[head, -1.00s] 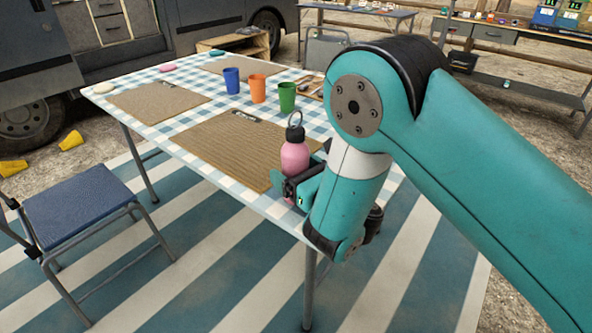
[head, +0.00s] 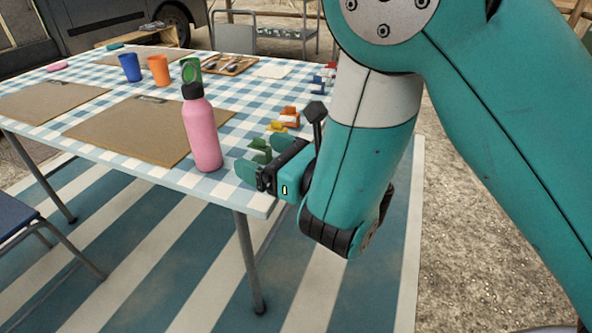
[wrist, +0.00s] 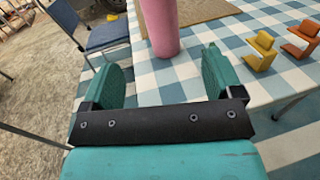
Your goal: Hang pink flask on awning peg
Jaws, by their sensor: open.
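The pink flask (head: 202,130) stands upright on the checked table near its front right corner, with a dark cap and a loop on top. My gripper (head: 262,158) is open and empty, low at the table's edge, just right of the flask in the head view. In the wrist view the flask (wrist: 160,22) stands ahead, beyond the fingertips and roughly centred between the two green fingers; its top is cut off. I see no awning peg in either view.
Blue (head: 129,67), orange (head: 158,70) and green cups stand behind the flask. A brown placemat (head: 130,130) lies left of it. Small orange clip-like pieces (head: 286,117) lie behind my gripper. A blue chair (head: 25,215) stands front left.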

